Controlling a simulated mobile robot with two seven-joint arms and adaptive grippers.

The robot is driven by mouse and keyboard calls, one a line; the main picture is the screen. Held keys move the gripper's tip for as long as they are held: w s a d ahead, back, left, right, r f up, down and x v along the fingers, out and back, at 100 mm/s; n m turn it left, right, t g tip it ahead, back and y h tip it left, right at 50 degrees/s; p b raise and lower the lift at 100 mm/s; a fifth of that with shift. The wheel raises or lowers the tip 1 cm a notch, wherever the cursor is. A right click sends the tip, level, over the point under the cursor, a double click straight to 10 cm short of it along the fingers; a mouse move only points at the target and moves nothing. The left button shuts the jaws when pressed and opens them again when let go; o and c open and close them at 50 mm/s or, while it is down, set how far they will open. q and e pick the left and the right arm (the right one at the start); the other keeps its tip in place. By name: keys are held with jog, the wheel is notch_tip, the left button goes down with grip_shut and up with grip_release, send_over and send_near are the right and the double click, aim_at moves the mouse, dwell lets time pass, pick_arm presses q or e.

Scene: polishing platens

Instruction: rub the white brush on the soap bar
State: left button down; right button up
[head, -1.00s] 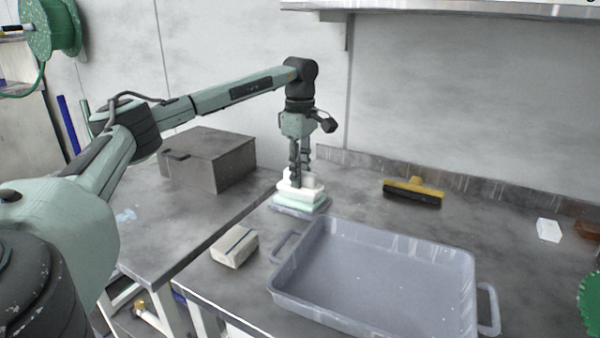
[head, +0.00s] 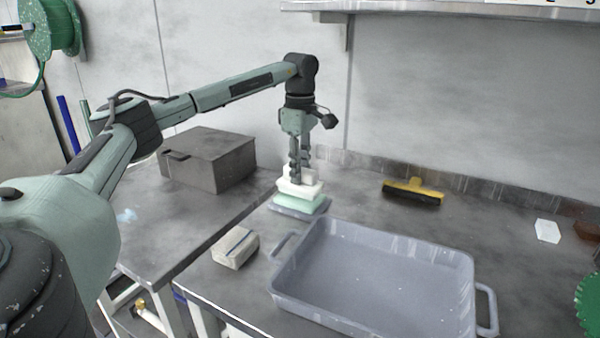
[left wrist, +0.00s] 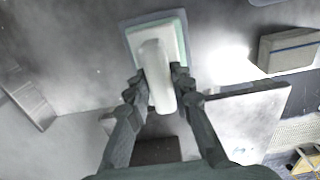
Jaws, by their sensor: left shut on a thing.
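The white brush (head: 300,188) is held in my left gripper (head: 301,179), whose fingers are closed around its handle. The brush also shows in the left wrist view (left wrist: 158,80), between the fingers (left wrist: 157,84). The pale green soap bar (head: 301,204) lies under the brush on a grey dish (head: 286,208). The brush covers the soap's top and looks to be on it or just above it; I cannot tell whether they touch. In the left wrist view, the soap's green edge (left wrist: 184,36) shows beside the brush. My right gripper is not in view.
A large grey tray (head: 287,287) stands in front of the dish. A beige block (head: 235,250) with a dark stripe lies at the front left. A grey box (head: 205,165) stands behind left. A yellow-and-black brush (head: 412,191) and a white block (head: 547,231) lie to the right.

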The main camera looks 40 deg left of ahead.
pick_arm(q)
jog(key=shift+r, duration=2.9)
